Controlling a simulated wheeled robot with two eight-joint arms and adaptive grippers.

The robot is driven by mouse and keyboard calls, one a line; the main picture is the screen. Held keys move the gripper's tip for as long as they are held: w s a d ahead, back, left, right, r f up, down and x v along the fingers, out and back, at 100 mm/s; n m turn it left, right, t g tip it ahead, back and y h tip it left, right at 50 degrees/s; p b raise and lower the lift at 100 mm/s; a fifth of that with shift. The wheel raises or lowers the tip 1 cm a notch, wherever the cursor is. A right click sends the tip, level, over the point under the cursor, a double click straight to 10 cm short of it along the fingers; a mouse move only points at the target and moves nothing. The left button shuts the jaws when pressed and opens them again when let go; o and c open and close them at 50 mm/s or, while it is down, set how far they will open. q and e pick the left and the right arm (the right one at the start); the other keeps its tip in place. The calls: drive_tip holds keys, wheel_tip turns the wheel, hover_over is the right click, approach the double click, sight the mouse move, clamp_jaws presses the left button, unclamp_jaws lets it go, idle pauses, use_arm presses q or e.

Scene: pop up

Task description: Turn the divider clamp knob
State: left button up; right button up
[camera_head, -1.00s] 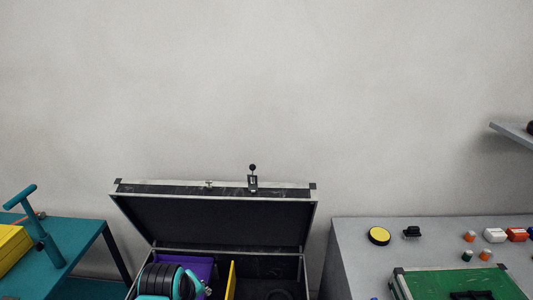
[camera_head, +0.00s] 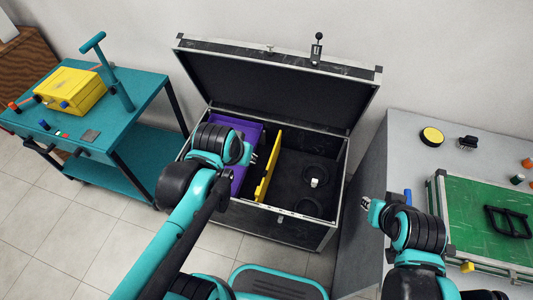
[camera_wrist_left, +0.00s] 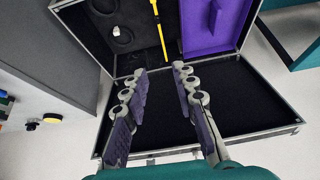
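The yellow divider (camera_head: 267,168) stands in the open black case (camera_head: 268,230). It also shows in the left wrist view (camera_wrist_left: 160,32). A small pale knob-like piece (camera_head: 314,183) sits by a round black recess on the case floor right of the divider, and in the left wrist view (camera_wrist_left: 116,31). I cannot tell whether it is the clamp knob. My left gripper (camera_wrist_left: 160,70) is open and empty, over the case; in the head view it is mostly hidden behind my arm. My right gripper (camera_head: 367,204) is right of the case, its fingers too small to read.
A purple panel (camera_head: 241,131) is left of the divider. The lid (camera_head: 275,82) stands open, with a black ball-topped lever (camera_head: 318,37) on its edge. A teal cart (camera_head: 92,128) is left; a grey table (camera_head: 408,145) with a green board (camera_head: 482,207) is right.

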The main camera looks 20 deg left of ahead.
use_arm(q)
drive_tip(key=w+f+g, duration=0.2)
drive_tip(key=w+f, duration=0.1)
drive_tip(key=w, duration=0.6)
drive_tip(key=m+g+p, duration=0.2)
drive_tip(key=g, duration=0.2)
hover_over(265, 172)
wheel_tip(265, 172, down, 29)
drive_tip(key=shift+r, duration=0.2)
wheel_tip(265, 172, down, 6)
drive_tip(key=b, duration=0.3)
drive_tip(key=shift+s+r, duration=0.1)
drive_tip(key=shift+f, duration=1.1)
clamp_jaws()
